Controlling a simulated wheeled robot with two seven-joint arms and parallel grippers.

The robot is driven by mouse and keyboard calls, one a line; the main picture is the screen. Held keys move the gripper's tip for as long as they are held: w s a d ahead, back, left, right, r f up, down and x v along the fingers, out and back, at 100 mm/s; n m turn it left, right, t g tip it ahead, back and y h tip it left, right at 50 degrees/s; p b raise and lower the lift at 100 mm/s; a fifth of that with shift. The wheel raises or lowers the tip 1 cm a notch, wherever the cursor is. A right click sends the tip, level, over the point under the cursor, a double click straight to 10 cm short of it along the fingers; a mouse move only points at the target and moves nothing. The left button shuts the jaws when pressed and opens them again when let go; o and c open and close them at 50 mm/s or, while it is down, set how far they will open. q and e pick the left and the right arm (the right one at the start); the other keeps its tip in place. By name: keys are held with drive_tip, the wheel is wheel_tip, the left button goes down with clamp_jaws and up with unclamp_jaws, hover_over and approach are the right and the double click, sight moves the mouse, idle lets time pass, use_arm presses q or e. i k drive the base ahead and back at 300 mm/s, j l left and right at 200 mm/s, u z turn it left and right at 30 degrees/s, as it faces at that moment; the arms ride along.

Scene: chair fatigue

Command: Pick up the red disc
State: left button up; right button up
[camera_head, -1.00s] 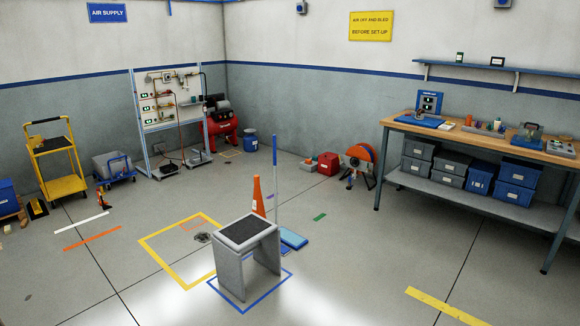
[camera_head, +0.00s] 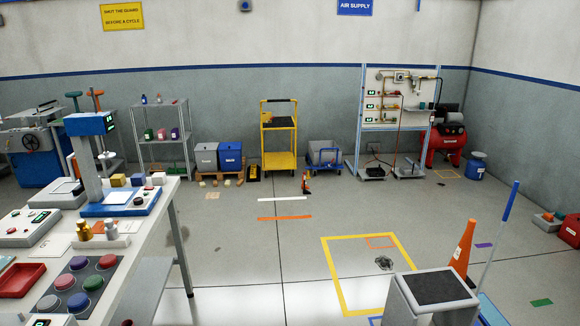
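Several coloured discs lie on a dark mat (camera_head: 62,294) on the white table at the lower left. A red disc (camera_head: 65,282) sits at the left of the mat's middle row. Another reddish disc (camera_head: 107,262) lies at the mat's far right corner; at this size I cannot tell which of the two is the plainer red. A green disc (camera_head: 93,283) and purple, blue and grey ones lie beside them. Neither of my grippers is in view.
A red tray (camera_head: 21,280) sits left of the mat. A blue-based press (camera_head: 122,200), coloured blocks and brass weights (camera_head: 84,230) stand behind it. The floor between table and stool is mostly clear.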

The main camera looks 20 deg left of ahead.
sight(108, 261)
drive_tip(key=i+j+u, duration=0.1)
drive_tip(key=i+u, duration=0.5)
drive_tip(key=u, duration=0.2)
drive_tip(key=i+l+u, duration=0.1)
drive_tip(key=i+u, duration=0.25)
drive_tip(key=i+l+u, duration=0.15)
drive_tip(key=u, duration=0.25)
drive_tip(key=i+l+u, duration=0.5)
drive_tip(key=i+j, duration=0.05)
drive_tip(key=i, duration=0.1)
